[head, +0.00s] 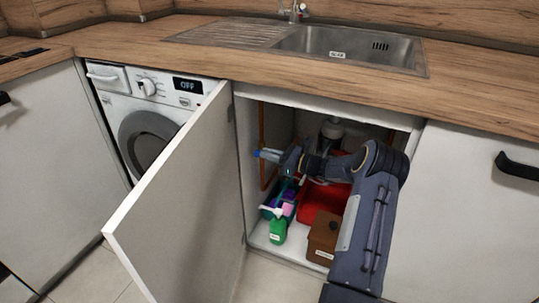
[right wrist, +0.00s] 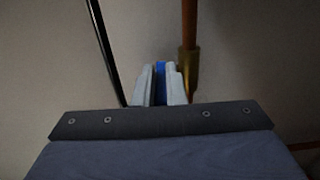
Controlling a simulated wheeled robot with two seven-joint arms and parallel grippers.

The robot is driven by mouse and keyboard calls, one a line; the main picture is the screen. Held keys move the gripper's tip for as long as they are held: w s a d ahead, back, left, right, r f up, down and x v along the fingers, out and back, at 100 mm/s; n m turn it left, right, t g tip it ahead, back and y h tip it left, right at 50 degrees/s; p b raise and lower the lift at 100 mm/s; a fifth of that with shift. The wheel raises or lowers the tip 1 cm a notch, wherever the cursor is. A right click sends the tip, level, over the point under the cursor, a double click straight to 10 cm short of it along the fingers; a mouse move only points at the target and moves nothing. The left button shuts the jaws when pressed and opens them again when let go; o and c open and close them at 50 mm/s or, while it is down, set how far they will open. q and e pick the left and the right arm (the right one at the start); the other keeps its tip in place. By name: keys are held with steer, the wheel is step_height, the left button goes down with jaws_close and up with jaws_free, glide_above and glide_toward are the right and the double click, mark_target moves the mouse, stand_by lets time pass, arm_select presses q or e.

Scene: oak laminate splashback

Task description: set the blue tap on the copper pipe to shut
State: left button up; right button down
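The copper pipe (head: 262,125) runs upright along the left wall inside the open sink cabinet. In the right wrist view the copper pipe (right wrist: 189,25) enters a brass valve body (right wrist: 188,66). The blue tap (right wrist: 160,68) shows as a narrow blue strip just left of the brass, between the fingers. A bit of blue (head: 257,153) also shows at the fingertips in the head view. My right gripper (right wrist: 160,86) has its pale fingers close against both sides of the tap. They hide most of it, so its angle to the pipe is unclear. My left gripper is out of view.
The open cabinet door (head: 180,200) stands left of my right arm. On the cabinet floor are a green bottle (head: 278,231), a brown box (head: 322,238) and a red item (head: 312,200). A dark hose (right wrist: 105,50) runs left of the pipe. The sink (head: 350,45) is above.

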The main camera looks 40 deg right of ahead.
steer(key=shift+f+t+b, duration=0.35)
steer(key=shift+t+b, duration=0.05)
steer(key=shift+s+f+y, duration=0.1)
steer(key=shift+y, duration=0.2)
steer(key=shift+t, duration=0.3)
steer(key=c, duration=1.6)
jaws_free()
steer(key=shift+o, duration=0.6)
steer(key=shift+d, duration=0.1)
